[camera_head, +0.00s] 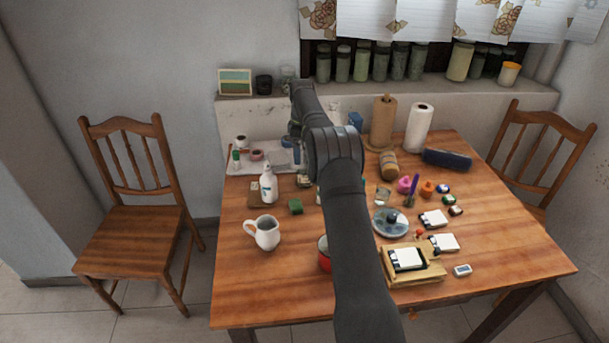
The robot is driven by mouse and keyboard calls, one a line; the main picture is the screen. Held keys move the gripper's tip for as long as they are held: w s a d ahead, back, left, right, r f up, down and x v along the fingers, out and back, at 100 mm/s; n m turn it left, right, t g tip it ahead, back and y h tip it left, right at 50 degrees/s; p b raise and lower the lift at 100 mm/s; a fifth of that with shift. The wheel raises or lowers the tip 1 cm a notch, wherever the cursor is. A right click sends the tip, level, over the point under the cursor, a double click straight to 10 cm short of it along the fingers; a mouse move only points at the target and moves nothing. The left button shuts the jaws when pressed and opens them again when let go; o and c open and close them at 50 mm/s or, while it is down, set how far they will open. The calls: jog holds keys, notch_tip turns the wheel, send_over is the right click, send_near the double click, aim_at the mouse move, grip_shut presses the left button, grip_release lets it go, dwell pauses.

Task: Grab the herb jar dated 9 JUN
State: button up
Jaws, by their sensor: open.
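Several glass jars with greenish contents stand in a row on the window sill, among them a tall jar (323,63) at the left end and another jar (417,62) further right. A wider, paler jar (460,61) stands right of them. Small squat containers (448,199) sit on the right of the table; I cannot tell what they hold. No date can be read on any jar at this size, so I cannot tell which is dated 9 JUN. My arm rises over the table and bends towards the sill; its gripper fingers cannot be made out behind it.
The wooden table (235,290) holds a white pitcher (264,232), a white bottle (268,185), a red mug (324,254) partly behind my arm, paper rolls (419,127) and a wooden box (409,264). Its front left is clear. Chairs (131,235) flank it.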

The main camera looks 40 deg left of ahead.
aim_at(302, 161)
notch_tip(302, 161, down, 3)
jog(key=shift+f, duration=0.15)
jog(key=shift+w+d+f, duration=0.1)
jog(key=shift+w+f, duration=0.05)
jog(key=shift+f, duration=0.75)
jog(key=shift+w+d+f, duration=0.1)
jog(key=shift+w+f, duration=0.05)
jog(key=shift+f, duration=0.7)
jog(key=shift+w+f, duration=0.15)
jog(key=shift+f, duration=0.75)
jog(key=c, duration=1.2)
